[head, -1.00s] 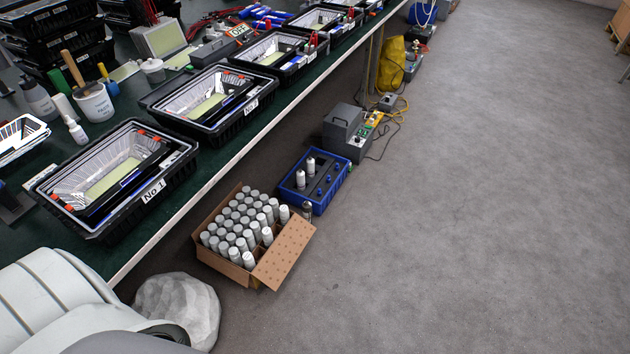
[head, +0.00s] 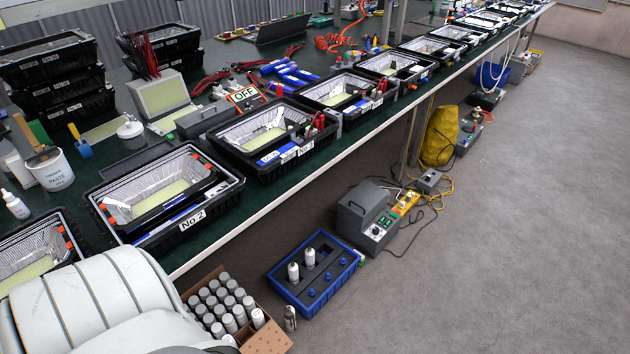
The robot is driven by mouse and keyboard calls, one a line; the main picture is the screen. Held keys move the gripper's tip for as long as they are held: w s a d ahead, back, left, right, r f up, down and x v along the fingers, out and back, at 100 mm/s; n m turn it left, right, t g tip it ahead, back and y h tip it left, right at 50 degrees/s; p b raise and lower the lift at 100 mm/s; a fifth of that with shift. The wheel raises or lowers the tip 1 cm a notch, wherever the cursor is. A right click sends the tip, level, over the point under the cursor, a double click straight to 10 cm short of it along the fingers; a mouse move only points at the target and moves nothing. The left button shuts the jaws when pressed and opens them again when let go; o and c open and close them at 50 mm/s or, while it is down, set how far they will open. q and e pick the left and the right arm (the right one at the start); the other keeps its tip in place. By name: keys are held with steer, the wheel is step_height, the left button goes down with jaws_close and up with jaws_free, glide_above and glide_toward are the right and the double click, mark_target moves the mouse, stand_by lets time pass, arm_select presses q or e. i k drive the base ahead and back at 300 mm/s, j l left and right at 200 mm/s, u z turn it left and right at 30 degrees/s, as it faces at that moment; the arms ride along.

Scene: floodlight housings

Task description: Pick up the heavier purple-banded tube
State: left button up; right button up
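No purple-banded tube can be made out; any bands are too small to tell. Two white tubes stand upright in the blue crate (head: 288,291) on the floor: one at the left (head: 293,273) and one at the right (head: 310,258). Several whitish capped tubes (head: 221,302) stand in the open cardboard box (head: 266,336) at the bottom, partly hidden by my white arm. A small grey cylinder (head: 290,319) stands on the floor between box and crate. Neither gripper is in view.
A green-topped bench (head: 262,207) runs from lower left to upper right, with black housing trays such as No 2 (head: 160,240). A grey machine (head: 368,215) with cables stands behind the crate. A yellow bag (head: 439,137) is farther back. The floor at right is clear.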

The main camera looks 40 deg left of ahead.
mark_target(293, 266)
steer(key=i, duration=1.75)
steer(key=i+u, duration=0.25)
steer(key=i, duration=0.15)
steer(key=i+l+u, duration=0.15)
steer(key=i+u, duration=0.15)
steer(key=i+l+u, duration=0.25)
steer(key=i, duration=0.15)
steer(key=u, duration=2)
